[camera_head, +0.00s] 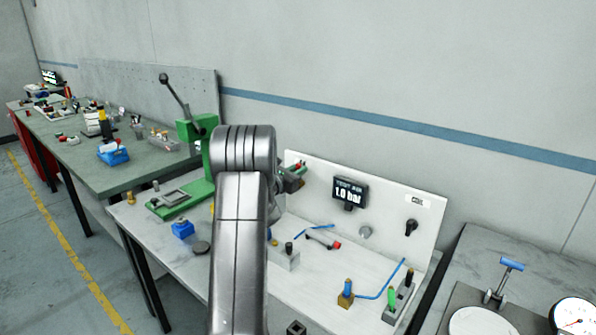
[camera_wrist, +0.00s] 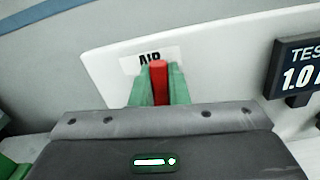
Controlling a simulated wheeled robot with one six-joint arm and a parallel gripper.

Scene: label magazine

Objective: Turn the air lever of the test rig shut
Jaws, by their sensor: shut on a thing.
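The red air lever (camera_wrist: 158,82) stands between the two green fingers of my gripper (camera_wrist: 160,88) in the wrist view, in front of the white panel's AIR label (camera_wrist: 135,62). My gripper is shut on it. In the wrist view the lever points up in the picture; its pivot is hidden behind my gripper. In the head view my gripper (camera_head: 292,178) is at the left end of the test rig's white panel (camera_head: 395,198), mostly hidden by my arm. The dark display (camera_head: 350,192) on the panel reads 1.0 bar.
A black COIL switch (camera_head: 410,228) and a grey knob (camera_head: 366,232) are on the panel to the right. A green lever press (camera_head: 192,150) stands left of my arm. Small fittings and blue hoses lie on the bench below. A gauge (camera_head: 575,318) is at the right edge.

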